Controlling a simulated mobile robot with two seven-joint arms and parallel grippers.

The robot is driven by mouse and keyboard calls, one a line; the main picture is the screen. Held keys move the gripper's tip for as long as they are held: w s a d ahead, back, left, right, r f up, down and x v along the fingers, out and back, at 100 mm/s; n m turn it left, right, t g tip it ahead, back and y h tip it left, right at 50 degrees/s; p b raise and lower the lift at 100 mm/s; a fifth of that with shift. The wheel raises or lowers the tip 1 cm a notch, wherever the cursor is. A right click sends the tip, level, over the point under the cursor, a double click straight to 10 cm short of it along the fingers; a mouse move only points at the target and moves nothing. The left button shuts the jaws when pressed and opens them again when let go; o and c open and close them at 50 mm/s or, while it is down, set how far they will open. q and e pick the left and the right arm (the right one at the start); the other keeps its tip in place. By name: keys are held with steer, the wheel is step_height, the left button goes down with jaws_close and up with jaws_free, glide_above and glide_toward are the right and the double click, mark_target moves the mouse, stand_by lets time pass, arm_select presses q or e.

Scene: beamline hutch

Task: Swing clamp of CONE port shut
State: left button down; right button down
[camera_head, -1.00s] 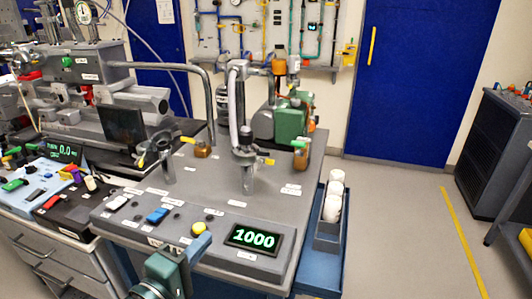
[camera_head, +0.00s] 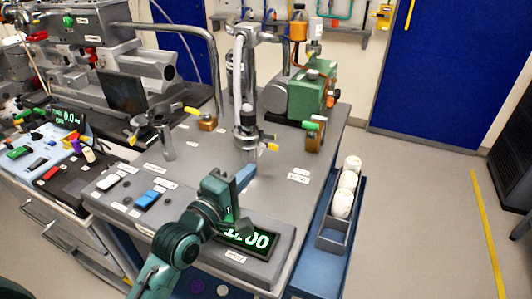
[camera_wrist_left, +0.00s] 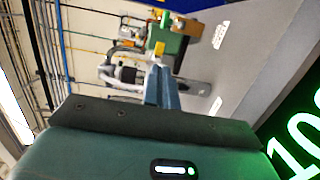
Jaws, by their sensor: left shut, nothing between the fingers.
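Two metal ports stand on the grey bench top (camera_head: 205,165). The labels are too small to read, so I cannot tell which port is CONE. My left gripper (camera_head: 246,172) is shut and empty, just in front of the right port, apparently apart from it. Its blue-grey fingers (camera_wrist_left: 162,87) point at the port in the left wrist view. My right gripper is not in view.
A green digit display (camera_head: 250,238) is partly covered by my left arm. A blue switch (camera_head: 151,198) and a white switch (camera_head: 106,181) sit left of it. A green pump (camera_head: 312,92) stands behind. A bin of white rolls (camera_head: 333,225) flanks the bench's right side.

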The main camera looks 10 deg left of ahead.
mark_target(275, 149)
arm_select(q)
steer(key=x, duration=0.7)
steer(key=shift+w+d, duration=0.1)
steer(key=shift+w, duration=0.25)
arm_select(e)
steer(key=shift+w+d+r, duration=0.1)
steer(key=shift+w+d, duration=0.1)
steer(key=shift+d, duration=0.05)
arm_select(q)
steer(key=shift+w+d+r+p, duration=0.25)
steer(key=shift+w+d+p, duration=0.1)
steer(key=shift+p, duration=0.65)
steer(key=shift+w+d+f+p, duration=0.1)
steer(key=shift+w+d+p, duration=0.2)
steer(key=shift+w, duration=0.2)
steer(key=shift+a, duration=0.1)
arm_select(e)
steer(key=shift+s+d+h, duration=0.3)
arm_select(q)
steer(key=shift+s+f, duration=0.1)
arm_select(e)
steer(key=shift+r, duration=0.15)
